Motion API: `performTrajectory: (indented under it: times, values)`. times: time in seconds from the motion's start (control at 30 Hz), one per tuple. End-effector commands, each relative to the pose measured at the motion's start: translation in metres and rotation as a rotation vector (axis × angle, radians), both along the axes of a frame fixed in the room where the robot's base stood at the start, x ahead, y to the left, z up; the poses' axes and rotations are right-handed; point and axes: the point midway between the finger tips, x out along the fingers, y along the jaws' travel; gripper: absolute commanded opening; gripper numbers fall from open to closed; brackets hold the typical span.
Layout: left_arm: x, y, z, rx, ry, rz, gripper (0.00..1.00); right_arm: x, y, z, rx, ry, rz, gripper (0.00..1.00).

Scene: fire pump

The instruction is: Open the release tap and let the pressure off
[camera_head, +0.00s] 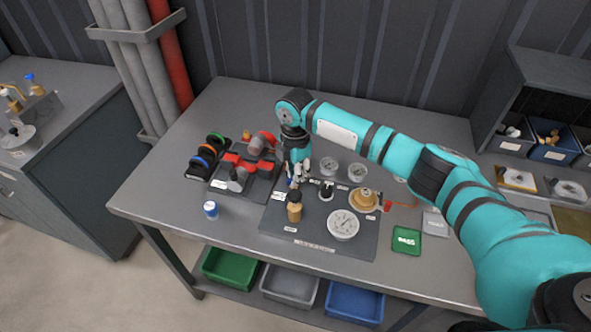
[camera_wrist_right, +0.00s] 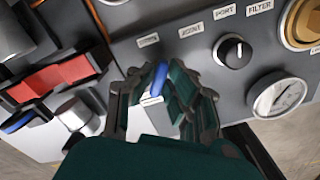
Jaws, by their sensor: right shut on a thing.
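A small blue tap handle (camera_wrist_right: 159,79) stands on the grey pump panel (camera_wrist_right: 200,70), under a label too blurred to read. My right gripper (camera_wrist_right: 161,88) is shut on this handle, with dark fingers on both sides of it. In the head view my right gripper (camera_head: 296,176) reaches down to the panel's upper left part and hides most of the tap. A large round gauge (camera_head: 343,224) sits on the panel's front; its reading is too small to tell. My left gripper is not in view.
A red and grey vise-like fixture (camera_head: 245,170) is just left.

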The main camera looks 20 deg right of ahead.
Motion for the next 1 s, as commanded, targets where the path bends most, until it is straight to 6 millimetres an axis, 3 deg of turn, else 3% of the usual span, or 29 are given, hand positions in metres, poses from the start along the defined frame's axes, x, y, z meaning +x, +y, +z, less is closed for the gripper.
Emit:
performTrajectory:
  times: [0.5, 1.0]
  values:
    - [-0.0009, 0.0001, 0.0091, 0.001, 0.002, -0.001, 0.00, 0.0029, 0.0016, 0.0019, 0.002, -0.003, 0.450, 0.00]
    - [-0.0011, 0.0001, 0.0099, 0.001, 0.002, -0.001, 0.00, 0.0035, 0.0025, 0.0019, 0.003, -0.004, 0.641, 0.00]
